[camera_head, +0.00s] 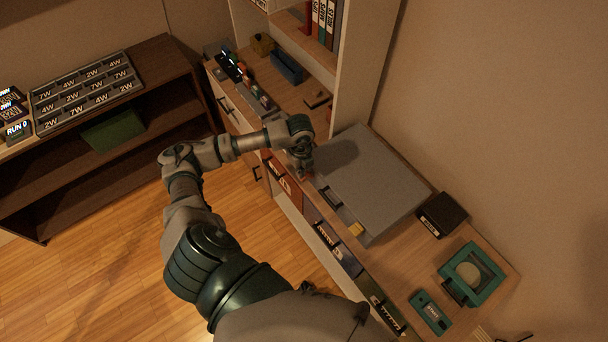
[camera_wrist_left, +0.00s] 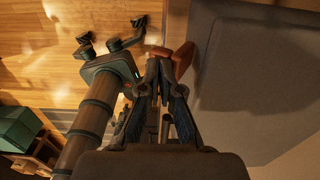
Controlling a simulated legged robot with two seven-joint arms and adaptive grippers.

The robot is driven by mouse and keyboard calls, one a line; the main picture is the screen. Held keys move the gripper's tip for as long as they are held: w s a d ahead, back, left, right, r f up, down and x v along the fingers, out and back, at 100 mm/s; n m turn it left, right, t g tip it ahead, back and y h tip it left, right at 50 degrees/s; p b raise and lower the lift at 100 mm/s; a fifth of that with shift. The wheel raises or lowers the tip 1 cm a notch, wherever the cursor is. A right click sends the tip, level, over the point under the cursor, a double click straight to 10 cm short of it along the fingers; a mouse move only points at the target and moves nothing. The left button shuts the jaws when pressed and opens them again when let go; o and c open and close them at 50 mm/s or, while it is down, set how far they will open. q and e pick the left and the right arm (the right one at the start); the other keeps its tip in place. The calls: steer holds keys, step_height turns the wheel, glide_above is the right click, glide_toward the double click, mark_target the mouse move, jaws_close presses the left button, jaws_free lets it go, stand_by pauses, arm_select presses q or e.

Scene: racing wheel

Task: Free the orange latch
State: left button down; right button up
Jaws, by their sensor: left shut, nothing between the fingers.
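In the left wrist view, an orange-brown piece (camera_wrist_left: 183,59), which looks like the latch, stands at the edge of a large grey case (camera_wrist_left: 262,80). My left gripper (camera_wrist_left: 157,60) is shut and empty. Its fingertips are right beside the piece and overlap it in this view; I cannot tell whether they touch. In the head view my left gripper (camera_head: 301,175) points down at the left front edge of the grey case (camera_head: 375,180) and hides most of the latch. My right gripper (camera_wrist_left: 112,45) shows at the left of the wrist view, its fingers spread.
The case lies on a wooden counter (camera_head: 405,270) with drawers below. A black box (camera_head: 442,214), a teal frame (camera_head: 472,272) and a teal device (camera_head: 430,312) lie to the right. Several small items lie behind. Open floor (camera_head: 110,270) is left.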

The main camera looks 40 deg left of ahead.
arm_select(q)
steer(key=shift+a+f, duration=0.1)
steer(key=shift+f, duration=0.05)
step_height(320, 180, up, 2)
steer(key=shift+r+p, duration=0.15)
steer(key=shift+p, duration=0.8)
steer(key=shift+s+r+p, duration=0.25)
steer(key=shift+r+p, duration=0.25)
steer(key=shift+r, duration=0.3)
step_height(320, 180, up, 6)
steer(key=s+p, duration=0.2)
steer(key=p, duration=0.2)
steer(key=shift+a, duration=0.25)
arm_select(e)
step_height(320, 180, up, 7)
steer(key=shift+w+a, duration=0.25)
